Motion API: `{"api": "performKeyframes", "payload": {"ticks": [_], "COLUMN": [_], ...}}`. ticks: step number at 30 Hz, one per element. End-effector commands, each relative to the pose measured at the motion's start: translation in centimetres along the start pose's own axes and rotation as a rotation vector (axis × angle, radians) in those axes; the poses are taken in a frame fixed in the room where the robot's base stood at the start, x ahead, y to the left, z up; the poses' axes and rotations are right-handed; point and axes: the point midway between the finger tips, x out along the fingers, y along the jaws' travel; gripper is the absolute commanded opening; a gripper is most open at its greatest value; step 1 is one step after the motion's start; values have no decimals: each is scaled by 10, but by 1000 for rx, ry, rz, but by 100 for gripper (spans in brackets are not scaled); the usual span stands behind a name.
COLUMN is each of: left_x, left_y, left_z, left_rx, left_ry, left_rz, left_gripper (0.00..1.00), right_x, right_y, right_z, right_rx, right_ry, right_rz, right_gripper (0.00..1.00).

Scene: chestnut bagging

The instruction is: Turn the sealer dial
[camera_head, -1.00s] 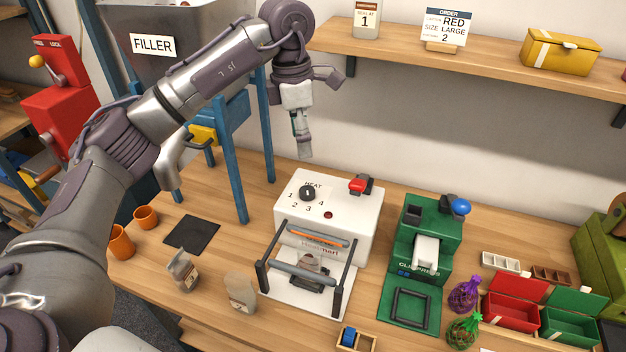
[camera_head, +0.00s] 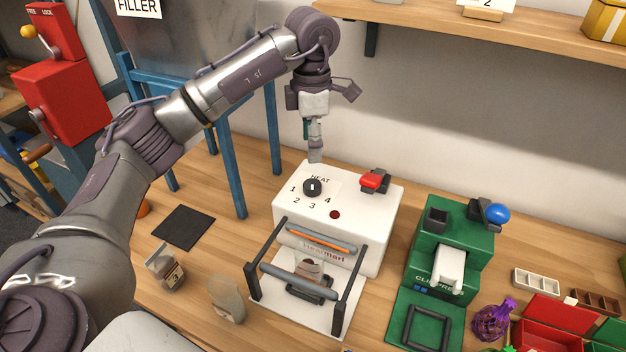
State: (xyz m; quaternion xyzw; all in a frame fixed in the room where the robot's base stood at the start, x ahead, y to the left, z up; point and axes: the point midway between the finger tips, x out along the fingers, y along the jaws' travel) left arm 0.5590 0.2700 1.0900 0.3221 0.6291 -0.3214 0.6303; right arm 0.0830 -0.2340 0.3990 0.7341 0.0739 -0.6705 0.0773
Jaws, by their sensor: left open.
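The white heat sealer (camera_head: 361,232) stands on the bench, with a black dial (camera_head: 312,187) on its top at the left. The word HEAT and numbers 1 to 4 surround the dial. The dial's pale mark is small, and its exact setting is hard to tell. My left gripper (camera_head: 315,158) points down just above and behind the dial, apart from it in the picture. It is open and empty; its fingers overlap from this angle. My right gripper is out of view.
A red switch (camera_head: 374,181) sits on the sealer to the right of the dial. A green clip press (camera_head: 447,238) stands further right. A shelf (camera_head: 430,31) runs above.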

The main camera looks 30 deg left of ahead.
Motion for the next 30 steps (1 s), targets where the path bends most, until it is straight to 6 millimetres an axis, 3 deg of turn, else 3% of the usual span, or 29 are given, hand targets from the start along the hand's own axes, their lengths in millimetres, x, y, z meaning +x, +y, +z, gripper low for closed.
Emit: {"api": "performKeyframes", "payload": {"ticks": [9,15,28,30], "left_x": [68,95,106,106], "left_y": [-1,0,0,0], "left_z": [-1,0,0,0], "left_rx": [0,0,1,1], "left_ry": [4,2,1,1], "left_rz": [-4,-2,0,0], "left_gripper": [68,68,68,56], "right_x": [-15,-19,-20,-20], "right_y": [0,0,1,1], "right_z": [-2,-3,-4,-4], "right_rx": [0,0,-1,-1], "right_ry": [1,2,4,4], "right_rz": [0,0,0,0], "right_gripper": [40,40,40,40]}}
